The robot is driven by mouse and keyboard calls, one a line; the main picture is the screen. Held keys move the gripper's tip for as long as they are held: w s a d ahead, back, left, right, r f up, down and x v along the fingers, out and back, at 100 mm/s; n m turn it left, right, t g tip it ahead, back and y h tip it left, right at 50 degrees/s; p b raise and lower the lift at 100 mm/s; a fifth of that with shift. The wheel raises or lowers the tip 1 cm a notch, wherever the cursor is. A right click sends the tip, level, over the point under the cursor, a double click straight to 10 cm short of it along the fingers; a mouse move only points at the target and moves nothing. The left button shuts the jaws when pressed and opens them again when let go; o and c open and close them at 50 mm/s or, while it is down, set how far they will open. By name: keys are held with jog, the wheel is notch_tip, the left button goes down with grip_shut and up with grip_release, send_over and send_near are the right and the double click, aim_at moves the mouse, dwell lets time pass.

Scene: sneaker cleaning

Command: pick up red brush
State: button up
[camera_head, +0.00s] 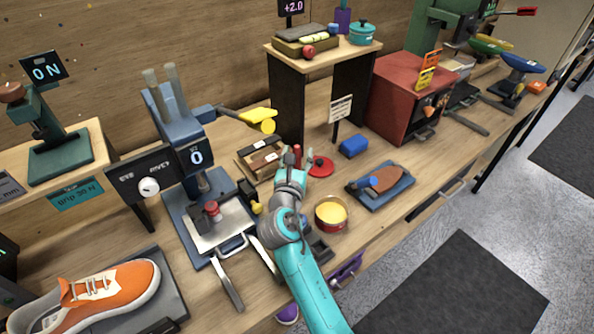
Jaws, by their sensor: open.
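My gripper (294,158) is at the end of the teal arm, over the middle of the workbench, with its jaws open. A slim red upright piece (297,150) shows at the fingertips, partly hidden by them; it may be the handle of the red brush. I cannot tell whether the fingers touch it. A flat round red piece (320,167) lies on the bench just right of the gripper. I cannot tell whether it is part of the brush or a separate thing.
A wooden tray (243,165) is left of the gripper, beside a blue press (178,130). A yellow-filled tin (331,214), a blue block (353,145) and a blue board (401,189) are to the right. A small sign (341,108) and shelf (287,101) stand behind. An orange sneaker (100,292) is front left.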

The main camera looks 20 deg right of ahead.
grip_shut()
